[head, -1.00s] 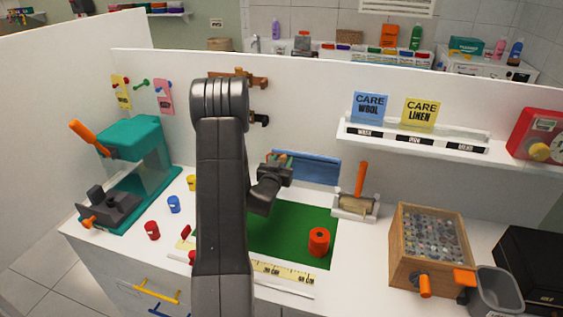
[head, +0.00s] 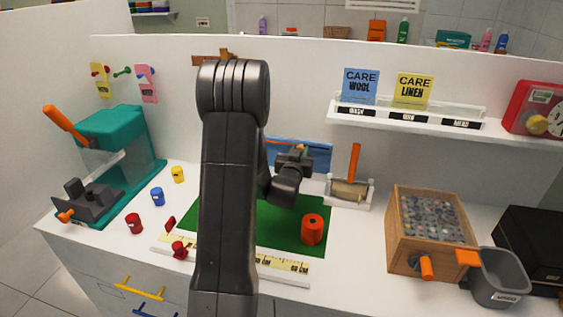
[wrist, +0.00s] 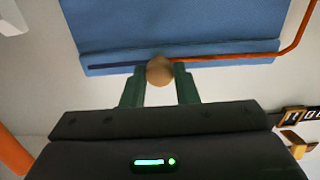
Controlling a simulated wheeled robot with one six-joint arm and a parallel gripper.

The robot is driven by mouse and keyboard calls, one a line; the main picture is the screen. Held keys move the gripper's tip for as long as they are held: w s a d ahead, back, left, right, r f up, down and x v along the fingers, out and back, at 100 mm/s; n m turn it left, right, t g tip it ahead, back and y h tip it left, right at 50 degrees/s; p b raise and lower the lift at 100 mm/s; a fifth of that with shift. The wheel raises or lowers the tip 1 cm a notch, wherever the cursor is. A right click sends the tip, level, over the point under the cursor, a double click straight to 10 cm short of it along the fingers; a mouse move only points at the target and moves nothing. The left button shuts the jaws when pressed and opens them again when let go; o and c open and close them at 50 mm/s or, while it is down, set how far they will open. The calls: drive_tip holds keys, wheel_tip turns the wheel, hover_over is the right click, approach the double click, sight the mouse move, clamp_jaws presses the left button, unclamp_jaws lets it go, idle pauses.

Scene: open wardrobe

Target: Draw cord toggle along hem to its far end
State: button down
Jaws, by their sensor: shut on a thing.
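A blue cloth panel (wrist: 180,22) hangs with its hem (wrist: 105,62) across the wrist view; it also shows in the head view (head: 318,158). A round tan toggle (wrist: 160,70) sits at the hem, left of the hem's middle in the wrist view. An orange cord (wrist: 235,57) runs along the hem to the right of the toggle and bends upward past the cloth's corner. A dark slot-like line runs left of the toggle. My gripper (wrist: 160,88) is shut on the toggle, one green finger on each side; in the head view my gripper (head: 295,155) is in front of the cloth.
A green mat (head: 275,235) with an orange spool (head: 312,229) lies below. A roller with an upright orange handle (head: 354,165) stands right of the cloth. A shelf with care cards (head: 400,115) and a wooden box (head: 415,235) are further right. A teal press (head: 120,145) stands left.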

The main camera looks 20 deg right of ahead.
drive_tip(key=s+d+b, duration=0.1)
drive_tip(key=d, duration=0.1)
drive_tip(key=s+d+b, duration=0.3)
drive_tip(key=d, duration=0.1)
drive_tip(key=shift+s+f+b, duration=0.2)
drive_tip(key=shift+s+b, duration=0.1)
drive_tip(key=shift+s+d+r+b, duration=0.2)
drive_tip(key=shift+s+d+b, duration=0.15)
drive_tip(key=shift+d, duration=0.2)
drive_tip(key=c, duration=1.3)
unclamp_jaws()
drive_tip(key=shift+s, duration=0.1)
drive_tip(key=shift+c, duration=0.2)
drive_tip(key=shift+o, duration=0.9)
drive_tip(key=shift+d, duration=0.2)
drive_tip(key=shift+a, duration=0.1)
